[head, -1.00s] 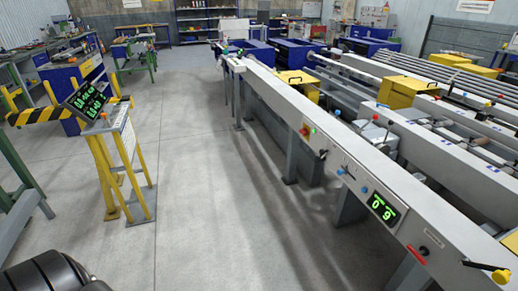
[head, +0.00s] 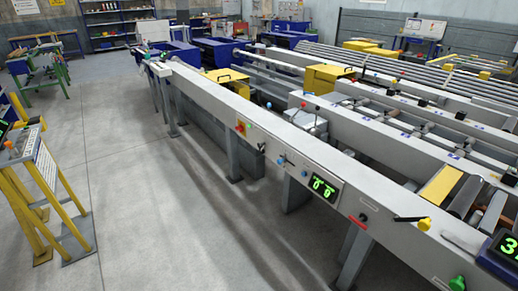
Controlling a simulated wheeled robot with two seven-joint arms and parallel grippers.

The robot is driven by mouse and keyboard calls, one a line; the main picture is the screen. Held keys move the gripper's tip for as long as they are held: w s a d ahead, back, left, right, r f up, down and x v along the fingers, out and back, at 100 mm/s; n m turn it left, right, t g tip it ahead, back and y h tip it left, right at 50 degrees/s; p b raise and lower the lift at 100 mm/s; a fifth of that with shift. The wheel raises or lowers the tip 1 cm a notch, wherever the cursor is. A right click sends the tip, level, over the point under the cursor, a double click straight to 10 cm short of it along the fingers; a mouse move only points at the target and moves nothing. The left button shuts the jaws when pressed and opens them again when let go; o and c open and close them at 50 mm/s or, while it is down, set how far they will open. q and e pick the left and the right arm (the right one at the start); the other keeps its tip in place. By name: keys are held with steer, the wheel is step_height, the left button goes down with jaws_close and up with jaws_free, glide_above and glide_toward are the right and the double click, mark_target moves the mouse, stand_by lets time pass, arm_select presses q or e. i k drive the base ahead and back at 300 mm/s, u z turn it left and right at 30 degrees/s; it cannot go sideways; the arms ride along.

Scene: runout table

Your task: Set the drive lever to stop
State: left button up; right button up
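A long grey runout table (head: 215,97) runs from the far left to the near right, with controls along its front side. A lever with a black rod and a yellow knob (head: 425,224) sticks out nearly level to the right at the near part. To its left is a red-marked control (head: 362,217) with a dark knob. Farther along are blue knobs (head: 281,160) and a small black handle (head: 261,147). No label is readable, so I cannot tell which is the drive lever. Neither of my grippers is in view.
A green digit display (head: 324,188) sits on the table's front. Another display (head: 503,247) and a green button (head: 457,283) are at the right edge. A yellow-legged stand (head: 45,170) is at left. The grey floor (head: 160,210) between is clear.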

mark_target(261, 146)
steer(key=z, duration=0.55)
steer(key=k, duration=1.3)
steer(key=z, duration=0.15)
steer(key=i, duration=0.4)
steer(key=u, duration=1.05)
steer(key=i, duration=1.5)
steer(key=z, duration=1.1)
steer(key=i, duration=0.55)
steer(key=z, duration=0.5)
